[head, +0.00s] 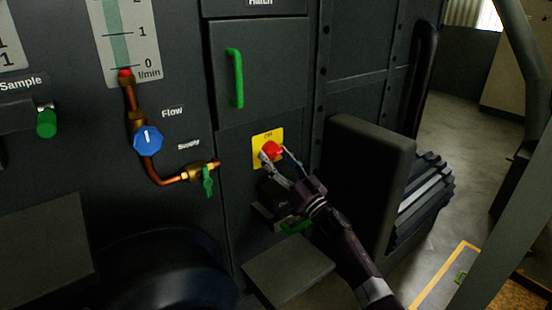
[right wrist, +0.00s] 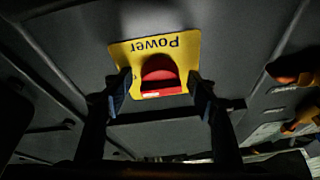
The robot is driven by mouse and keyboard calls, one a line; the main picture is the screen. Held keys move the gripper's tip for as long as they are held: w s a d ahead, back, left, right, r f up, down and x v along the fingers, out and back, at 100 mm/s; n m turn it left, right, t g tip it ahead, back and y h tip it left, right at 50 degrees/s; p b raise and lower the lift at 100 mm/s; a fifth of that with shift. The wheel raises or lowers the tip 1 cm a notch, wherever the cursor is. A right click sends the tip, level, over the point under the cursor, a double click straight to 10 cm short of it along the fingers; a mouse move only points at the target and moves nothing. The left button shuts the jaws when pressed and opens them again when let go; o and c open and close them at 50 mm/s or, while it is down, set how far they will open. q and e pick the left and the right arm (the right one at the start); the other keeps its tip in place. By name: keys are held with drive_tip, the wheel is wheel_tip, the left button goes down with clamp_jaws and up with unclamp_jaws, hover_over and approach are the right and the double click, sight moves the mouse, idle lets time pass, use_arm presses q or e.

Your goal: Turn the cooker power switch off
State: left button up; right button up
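The cooker power switch is a red knob (head: 272,150) on a yellow plate (head: 260,136) on the dark machine front, below a green handle. In the right wrist view the red knob (right wrist: 160,76) sits on the yellow plate (right wrist: 126,58), whose word "Power" appears upside down. My right gripper (head: 278,156) reaches up to the knob from the lower right. In the right wrist view its two fingers (right wrist: 160,85) stand apart, one on each side of the knob; gaps show, and I cannot tell whether either fingertip touches it. My left gripper is not in view.
A green hatch handle (head: 235,78) is above the switch. A blue flow knob (head: 147,139) and a green supply valve (head: 207,181) on copper piping are to the left. A dark box-shaped panel (head: 366,175) juts out to the right of my gripper. Open floor lies further right.

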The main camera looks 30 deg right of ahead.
drive_tip(key=c, duration=0.9)
drive_tip(key=shift+c, duration=0.2)
